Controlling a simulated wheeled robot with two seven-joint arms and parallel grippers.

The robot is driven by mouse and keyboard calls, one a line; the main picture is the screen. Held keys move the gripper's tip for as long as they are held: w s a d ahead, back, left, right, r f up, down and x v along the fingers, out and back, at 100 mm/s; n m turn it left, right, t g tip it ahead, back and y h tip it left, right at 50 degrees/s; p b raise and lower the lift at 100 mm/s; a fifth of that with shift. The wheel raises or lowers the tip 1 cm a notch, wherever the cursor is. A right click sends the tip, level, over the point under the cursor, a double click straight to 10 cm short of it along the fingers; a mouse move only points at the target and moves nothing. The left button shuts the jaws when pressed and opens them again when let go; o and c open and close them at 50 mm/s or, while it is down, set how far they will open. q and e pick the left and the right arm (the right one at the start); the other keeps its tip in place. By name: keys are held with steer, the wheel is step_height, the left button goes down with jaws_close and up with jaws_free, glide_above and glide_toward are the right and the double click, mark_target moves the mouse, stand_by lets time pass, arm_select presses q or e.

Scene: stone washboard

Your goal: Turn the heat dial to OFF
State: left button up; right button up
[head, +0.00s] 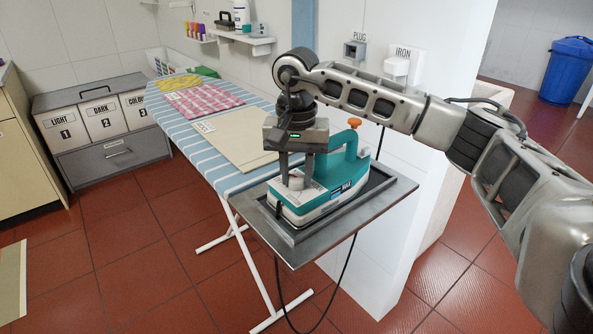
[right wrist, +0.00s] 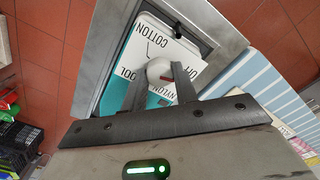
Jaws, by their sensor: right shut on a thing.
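The iron (head: 335,180), teal and white with an orange knob on top, rests on a dark metal tray at the board's near end. Its heat dial (right wrist: 158,68) is a pale round knob on a white label plate (right wrist: 150,40) reading COTTON, WOOL, NYLON and OFF, seen turned round. A small red mark shows at the dial's lower right edge; I cannot tell exactly which word it points to. My right gripper (head: 296,176) points down with its fingers on either side of the dial, shut on it; the fingers also show in the right wrist view (right wrist: 160,80). My left gripper is out of view.
The metal tray (head: 388,193) joins the striped ironing board (head: 222,182), which holds a beige folded cloth (head: 235,140) and a checked cloth (head: 203,99). A white wall stands close behind the iron, with a plug socket (head: 355,49) and an IRON holder (head: 398,66). A cord hangs below.

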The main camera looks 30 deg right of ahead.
mark_target(296, 177)
steer(key=o, duration=1)
steer(key=shift+r, duration=0.15)
step_height(296, 177, up, 16)
steer(key=shift+f+p, duration=0.15)
steer(key=shift+p, duration=0.9)
steer(key=shift+a, duration=0.1)
